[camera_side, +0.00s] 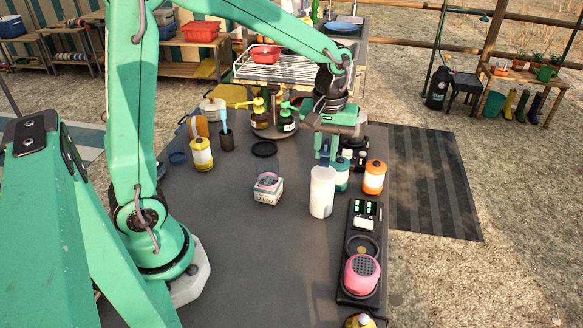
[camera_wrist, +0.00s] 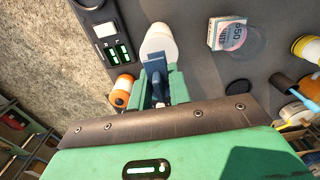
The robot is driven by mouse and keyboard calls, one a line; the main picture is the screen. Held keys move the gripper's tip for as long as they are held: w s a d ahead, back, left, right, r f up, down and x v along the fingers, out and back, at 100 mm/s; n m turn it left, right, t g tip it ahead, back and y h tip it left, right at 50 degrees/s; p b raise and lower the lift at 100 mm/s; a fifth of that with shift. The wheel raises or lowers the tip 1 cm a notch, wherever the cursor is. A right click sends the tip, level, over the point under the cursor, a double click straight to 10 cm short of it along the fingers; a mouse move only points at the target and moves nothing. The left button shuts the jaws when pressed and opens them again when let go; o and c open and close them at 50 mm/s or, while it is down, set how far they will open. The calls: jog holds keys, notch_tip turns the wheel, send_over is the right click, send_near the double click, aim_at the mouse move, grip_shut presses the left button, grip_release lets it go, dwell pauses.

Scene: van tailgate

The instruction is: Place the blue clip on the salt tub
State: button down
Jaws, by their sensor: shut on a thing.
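My gripper (camera_side: 326,143) is shut on the blue clip (camera_side: 325,155) and points down. The clip is directly above a tall white cylindrical tub (camera_side: 321,192), which looks like the salt tub and stands upright on the dark table. I cannot tell if the clip touches the tub's top. In the wrist view the dark blue clip (camera_wrist: 156,68) sits between my green jaws (camera_wrist: 160,88). Its far end overlaps the rim of the white tub (camera_wrist: 159,40). No label on the tub is readable.
A black scale panel with a pink speaker-like object (camera_side: 362,274) lies front right. A small white box (camera_side: 268,191) is to the left. The front-left table (camera_side: 255,260) is clear.

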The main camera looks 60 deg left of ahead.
aim_at(326, 140)
jog(key=shift+f, duration=1.3)
jog(key=shift+f, duration=0.1)
jog(key=c, duration=1.3)
grip_release()
notch_tip(326, 140, up, 12)
jog(key=shift+r, duration=0.15)
